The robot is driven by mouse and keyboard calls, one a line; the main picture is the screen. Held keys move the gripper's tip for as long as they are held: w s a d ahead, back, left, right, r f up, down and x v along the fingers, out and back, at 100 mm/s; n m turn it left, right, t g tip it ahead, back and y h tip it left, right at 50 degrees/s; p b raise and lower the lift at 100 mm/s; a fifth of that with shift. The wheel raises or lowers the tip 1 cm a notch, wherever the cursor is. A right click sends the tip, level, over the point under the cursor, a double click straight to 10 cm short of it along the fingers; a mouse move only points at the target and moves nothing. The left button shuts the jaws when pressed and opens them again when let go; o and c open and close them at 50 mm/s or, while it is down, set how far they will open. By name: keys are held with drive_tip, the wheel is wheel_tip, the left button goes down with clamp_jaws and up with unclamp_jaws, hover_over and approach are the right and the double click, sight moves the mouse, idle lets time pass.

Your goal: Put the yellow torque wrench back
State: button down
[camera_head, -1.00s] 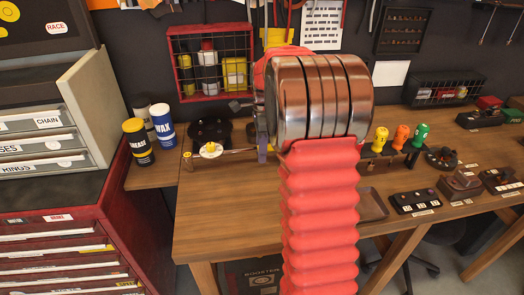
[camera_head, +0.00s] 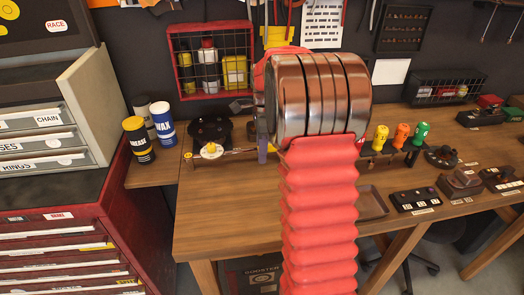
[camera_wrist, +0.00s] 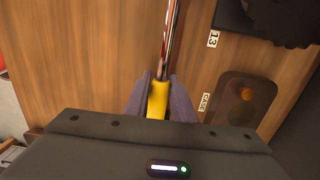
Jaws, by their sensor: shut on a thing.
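The yellow torque wrench (camera_wrist: 157,100) is held by its yellow handle between the purple fingers of my gripper (camera_wrist: 154,92) in the wrist view. Its metal shaft runs up and out of the top of that picture. In the head view, one purple finger of my gripper (camera_head: 262,141) shows at the left of my arm, over the back of the workbench. A thin metal rod reaches left from it. I cannot tell whether the wrench touches the bench.
The wooden workbench (camera_head: 230,215) has free room at its front left. A grease can (camera_head: 138,141) and a wax can (camera_head: 162,126) stand at left. Screwdrivers (camera_head: 401,136) stand in a rack right of my arm. A labelled tray (camera_wrist: 232,108) is right of the wrench.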

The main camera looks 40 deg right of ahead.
drive_tip(key=c, duration=1.4)
unclamp_jaws()
drive_tip(key=shift+c, duration=0.2)
wheel_tip(320, 180, up, 14)
drive_tip(key=shift+d, duration=0.3)
drive_tip(key=shift+s+f, duration=0.1)
